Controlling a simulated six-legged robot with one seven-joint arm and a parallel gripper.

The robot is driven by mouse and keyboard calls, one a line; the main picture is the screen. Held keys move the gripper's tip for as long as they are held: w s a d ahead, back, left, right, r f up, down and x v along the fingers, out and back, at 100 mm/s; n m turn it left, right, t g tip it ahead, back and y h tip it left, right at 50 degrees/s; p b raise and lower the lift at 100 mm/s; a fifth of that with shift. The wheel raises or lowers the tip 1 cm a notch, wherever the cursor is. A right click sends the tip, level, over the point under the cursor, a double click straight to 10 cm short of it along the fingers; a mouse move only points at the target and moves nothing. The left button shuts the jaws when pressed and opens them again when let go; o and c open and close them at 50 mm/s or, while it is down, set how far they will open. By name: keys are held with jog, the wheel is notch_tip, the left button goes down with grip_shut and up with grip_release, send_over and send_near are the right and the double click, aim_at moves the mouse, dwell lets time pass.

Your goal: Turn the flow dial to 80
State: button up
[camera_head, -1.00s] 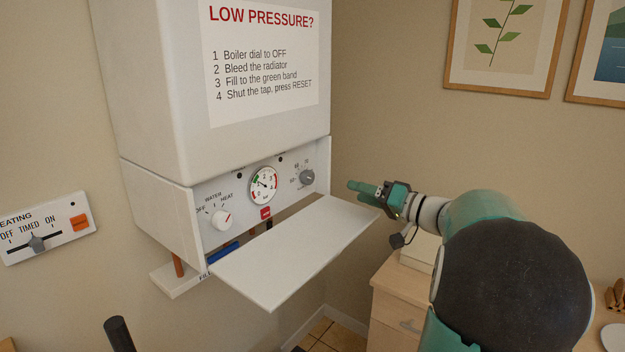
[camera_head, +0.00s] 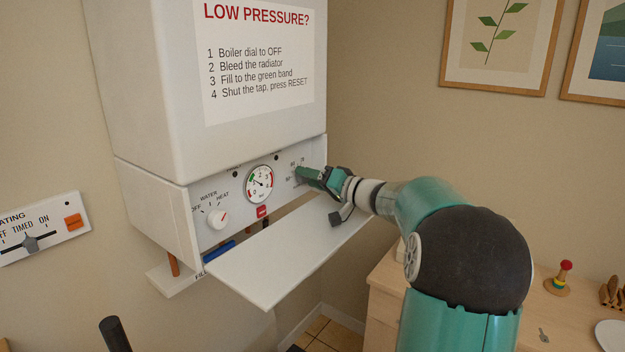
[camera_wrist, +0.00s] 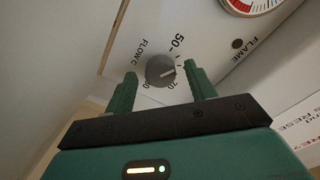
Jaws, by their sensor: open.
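The flow dial (camera_wrist: 160,70) is a round grey knob with a light pointer line, on the boiler's white panel. In the wrist view its line points right, towards my right-hand finger. The marks 50 and 70 are readable; another beside 70 is partly cut off, and 60 is not visible there. My gripper (camera_wrist: 161,76) is open, with one finger on each side of the dial; I cannot tell whether they touch it.
A white flap (camera_head: 280,250) hangs open below the panel, under my gripper. Left of the dial are a pressure gauge (camera_head: 260,184), a red button (camera_head: 262,211) and a white boiler dial (camera_head: 217,219). A wooden cabinet (camera_head: 385,290) stands at the right.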

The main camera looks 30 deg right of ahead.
jog(key=c, duration=1)
jog(key=shift+o, duration=0.2)
